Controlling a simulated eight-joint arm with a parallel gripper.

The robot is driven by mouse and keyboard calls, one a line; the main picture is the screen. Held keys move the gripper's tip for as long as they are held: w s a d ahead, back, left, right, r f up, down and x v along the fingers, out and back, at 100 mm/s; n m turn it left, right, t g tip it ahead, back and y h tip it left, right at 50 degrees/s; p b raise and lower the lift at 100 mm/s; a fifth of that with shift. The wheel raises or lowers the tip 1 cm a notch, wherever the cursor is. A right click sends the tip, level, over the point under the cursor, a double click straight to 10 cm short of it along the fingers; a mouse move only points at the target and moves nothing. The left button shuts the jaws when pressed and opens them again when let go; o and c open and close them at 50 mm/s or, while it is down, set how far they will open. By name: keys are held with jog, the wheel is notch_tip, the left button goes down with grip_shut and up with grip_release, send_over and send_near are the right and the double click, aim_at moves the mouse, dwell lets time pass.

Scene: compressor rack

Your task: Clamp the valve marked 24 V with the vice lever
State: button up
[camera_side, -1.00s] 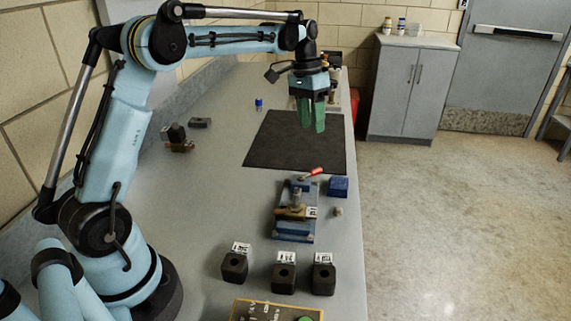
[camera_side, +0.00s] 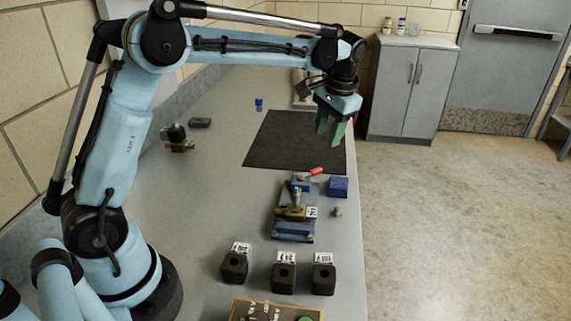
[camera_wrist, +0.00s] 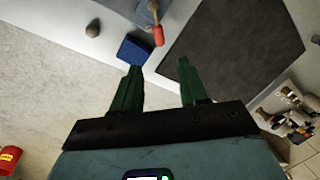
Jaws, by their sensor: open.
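The vice (camera_side: 294,228) is a blue block on the bench with a brass valve (camera_side: 292,211) seated in it and a white label (camera_side: 312,211) beside the valve; its print is too small to read. The vice lever with its red handle (camera_side: 312,171) sticks out at the vice's far end, toward the right. It also shows in the wrist view as a red grip (camera_wrist: 158,36). My gripper (camera_side: 331,136) is open and empty, above the bench's right edge beyond the lever. In the wrist view its green fingers (camera_wrist: 160,80) are apart, with the lever grip ahead of them.
A blue block (camera_side: 338,187) and a small knob (camera_side: 338,212) are right of the vice. Three dark labelled coils (camera_side: 284,275) stand in front. A black mat (camera_side: 296,140) lies behind the vice. Another valve (camera_side: 178,138) lies at left.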

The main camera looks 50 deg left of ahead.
aim_at(318, 169)
jog(key=f, duration=0.3)
jog(key=a+f, duration=0.1)
jog(key=f, duration=0.3)
jog(key=a+f, duration=0.1)
jog(key=f, duration=0.2)
jog(key=shift+a+f, duration=0.1)
jog(key=shift+f, duration=0.3)
jog(key=shift+c, duration=0.3)
